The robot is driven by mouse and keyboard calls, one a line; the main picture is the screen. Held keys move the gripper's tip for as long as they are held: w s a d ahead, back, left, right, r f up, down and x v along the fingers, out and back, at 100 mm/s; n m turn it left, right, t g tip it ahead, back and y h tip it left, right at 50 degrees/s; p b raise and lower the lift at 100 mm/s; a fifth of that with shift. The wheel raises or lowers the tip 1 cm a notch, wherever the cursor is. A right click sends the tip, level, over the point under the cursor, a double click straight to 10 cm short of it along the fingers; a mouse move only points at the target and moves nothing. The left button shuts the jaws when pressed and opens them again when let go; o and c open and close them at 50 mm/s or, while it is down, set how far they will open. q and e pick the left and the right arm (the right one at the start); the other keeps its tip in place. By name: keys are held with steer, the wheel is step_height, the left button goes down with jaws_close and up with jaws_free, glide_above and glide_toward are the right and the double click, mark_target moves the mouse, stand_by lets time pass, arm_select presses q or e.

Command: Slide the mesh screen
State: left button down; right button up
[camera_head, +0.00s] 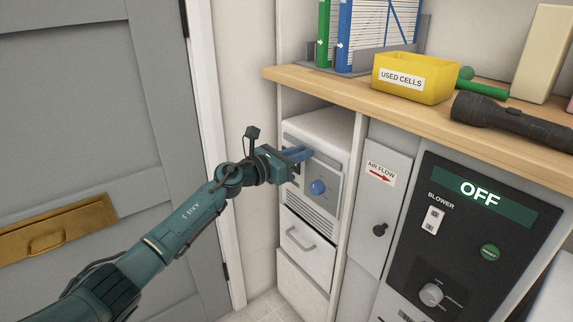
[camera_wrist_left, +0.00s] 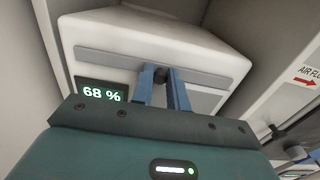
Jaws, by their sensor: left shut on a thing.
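A white cabinet unit (camera_head: 322,125) stands in the bay under the wooden shelf; it also shows in the wrist view (camera_wrist_left: 165,35). My left gripper (camera_head: 300,154) is at the upper front of the unit. I cannot make out any mesh surface; the fingers and wrist hide part of the front. My right gripper is not in view.
A display (camera_wrist_left: 101,92) on the unit reads 68 %. A blue knob (camera_head: 317,187) sits below the gripper. An AIR FLOW panel (camera_head: 378,195) and a blower panel reading OFF (camera_head: 465,225) are to the right. The wooden shelf (camera_head: 350,95) overhangs the unit. A grey door (camera_head: 95,130) stands left.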

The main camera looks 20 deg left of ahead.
arm_select(q)
steer(key=shift+w+r, duration=0.1)
steer(key=shift+r, duration=0.05)
steer(key=c, duration=1.4)
jaws_free()
steer(key=shift+d, duration=0.15)
steer(key=p+v, duration=0.2)
steer(key=v, duration=1.1)
steer(key=shift+a, duration=0.2)
